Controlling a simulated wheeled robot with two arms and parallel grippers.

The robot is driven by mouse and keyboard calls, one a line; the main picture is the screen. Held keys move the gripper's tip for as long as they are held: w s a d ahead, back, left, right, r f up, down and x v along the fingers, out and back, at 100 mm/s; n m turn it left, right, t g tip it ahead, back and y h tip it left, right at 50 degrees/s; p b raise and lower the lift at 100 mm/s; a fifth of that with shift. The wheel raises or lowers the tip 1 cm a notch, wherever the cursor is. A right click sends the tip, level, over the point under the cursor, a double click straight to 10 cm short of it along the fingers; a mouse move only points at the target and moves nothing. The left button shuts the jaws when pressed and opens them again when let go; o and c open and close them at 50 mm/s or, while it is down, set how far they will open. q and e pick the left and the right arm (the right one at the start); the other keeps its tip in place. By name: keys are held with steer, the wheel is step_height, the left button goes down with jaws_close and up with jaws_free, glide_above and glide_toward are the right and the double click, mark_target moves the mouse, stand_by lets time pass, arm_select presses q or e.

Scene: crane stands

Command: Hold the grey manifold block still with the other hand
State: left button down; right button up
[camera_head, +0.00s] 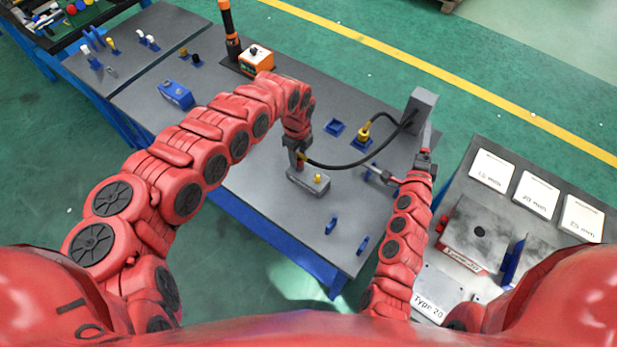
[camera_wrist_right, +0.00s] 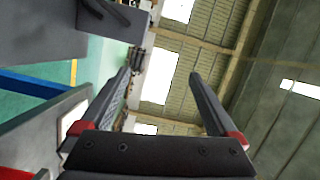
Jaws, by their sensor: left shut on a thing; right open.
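The grey manifold block (camera_head: 308,184) lies near the middle front of the grey bench, with a yellow fitting (camera_head: 318,178) on its top. My left gripper (camera_head: 298,160) points down at the block's left end. It is shut on the yellow end of a black hose (camera_head: 345,164); the gripper hides whether that end touches the block. My right gripper (camera_head: 427,140) is open and empty to the right of the block, well apart from it, near the bench's right edge. Its two fingers (camera_wrist_right: 165,95) show with nothing between them in the right wrist view.
The hose runs to a grey upright box (camera_head: 419,110) beside my right gripper. A yellow fitting (camera_head: 364,134) on a blue holder stands behind the block. Small blue clips (camera_head: 331,225) stand in front of it. A side table (camera_head: 450,225) with white cards is at right.

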mark_target(326, 187)
steer(key=s+a+f+m+g+y, duration=0.1)
steer(key=a+f+g+y, duration=0.1)
steer(key=a+f+y, duration=0.1)
steer(key=s+a+f+m+g+y, duration=0.1)
steer(key=a+f+g+y, duration=0.1)
steer(key=a+f+y, duration=0.2)
steer(key=s+a+f+m+g+y, duration=0.1)
steer(key=a+f+g+y, duration=0.1)
steer(key=a+y, duration=0.3)
steer(key=shift+a+f+m, duration=0.2)
steer(key=shift+a+f, duration=0.15)
steer(key=shift+a, duration=0.45)
steer(key=shift+a+f+m, duration=0.2)
steer(key=shift+a+f, duration=0.1)
steer(key=shift+a, duration=0.45)
steer(key=s+a+g+y, duration=0.1)
steer(key=s, duration=0.1)
steer(key=s+a+f+m+g+y, duration=0.1)
steer(key=s+a, duration=0.1)
steer(key=s+a+g+y, duration=0.1)
steer(key=s+a+g, duration=0.1)
steer(key=shift+a+f, duration=0.15)
steer(key=shift+f, duration=0.25)
steer(key=shift+a+f, duration=0.2)
steer(key=shift+a, duration=0.1)
steer(key=x, duration=0.8)
steer(key=shift+w+f, duration=0.1)
jaws_close()
